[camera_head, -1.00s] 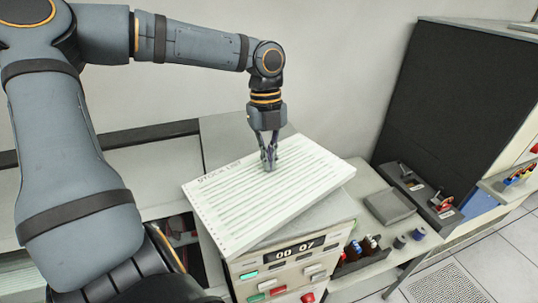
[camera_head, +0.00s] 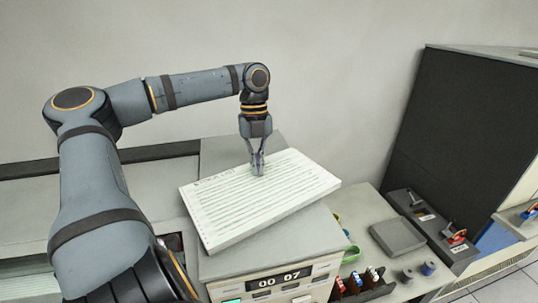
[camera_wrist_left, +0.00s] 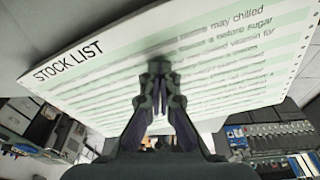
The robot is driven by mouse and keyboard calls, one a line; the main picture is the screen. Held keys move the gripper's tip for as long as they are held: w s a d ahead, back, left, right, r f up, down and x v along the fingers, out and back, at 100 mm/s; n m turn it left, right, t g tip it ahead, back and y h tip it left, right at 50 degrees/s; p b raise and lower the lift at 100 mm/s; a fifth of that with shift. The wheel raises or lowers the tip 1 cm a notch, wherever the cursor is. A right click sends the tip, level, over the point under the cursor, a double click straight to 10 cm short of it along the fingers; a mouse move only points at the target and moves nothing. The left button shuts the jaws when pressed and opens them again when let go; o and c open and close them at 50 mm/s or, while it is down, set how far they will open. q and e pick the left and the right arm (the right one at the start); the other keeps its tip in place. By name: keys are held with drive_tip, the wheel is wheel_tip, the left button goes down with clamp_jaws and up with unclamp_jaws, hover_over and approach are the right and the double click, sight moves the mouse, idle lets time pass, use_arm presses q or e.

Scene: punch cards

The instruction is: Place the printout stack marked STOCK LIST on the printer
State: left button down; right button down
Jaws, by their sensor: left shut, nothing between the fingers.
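The STOCK LIST printout stack (camera_head: 215,215) is a thick white block with green stripes. It lies at an angle on the grey top (camera_head: 305,240) of a machine with a 00 07 display, which appears to be the printer. Its title shows clearly in the left wrist view (camera_wrist_left: 68,60). My left gripper (camera_head: 258,170) points down at the stack's upper face, near its middle, with its fingers together and nothing between them. The fingertips (camera_wrist_left: 158,70) look in contact with the sheet or very close to it. My right gripper is out of view.
A side shelf to the right holds a flat grey block (camera_head: 398,236), small dark spools (camera_head: 428,269) and red and blue items (camera_head: 355,281). A tall black panel (camera_head: 440,140) stands at far right. Bare machine top shows in front of the stack.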

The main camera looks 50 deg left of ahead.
use_arm(q)
drive_tip(key=shift+s+a+f, duration=0.15)
drive_tip(key=shift+a, duration=0.05)
drive_tip(key=shift+a+r, duration=0.35)
drive_tip(key=shift+r, duration=0.5)
drive_tip(key=shift+a+r, duration=0.15)
drive_tip(key=shift+r, duration=0.05)
drive_tip(key=w+a, duration=0.2)
drive_tip(key=a, duration=0.1)
drive_tip(key=w+a, duration=0.2)
drive_tip(key=a, duration=0.1)
drive_tip(key=w+a, duration=0.2)
drive_tip(key=a, duration=0.2)
drive_tip(key=shift+w+f+b, duration=0.1)
drive_tip(key=shift+b, duration=0.3)
drive_tip(key=shift+a, duration=0.1)
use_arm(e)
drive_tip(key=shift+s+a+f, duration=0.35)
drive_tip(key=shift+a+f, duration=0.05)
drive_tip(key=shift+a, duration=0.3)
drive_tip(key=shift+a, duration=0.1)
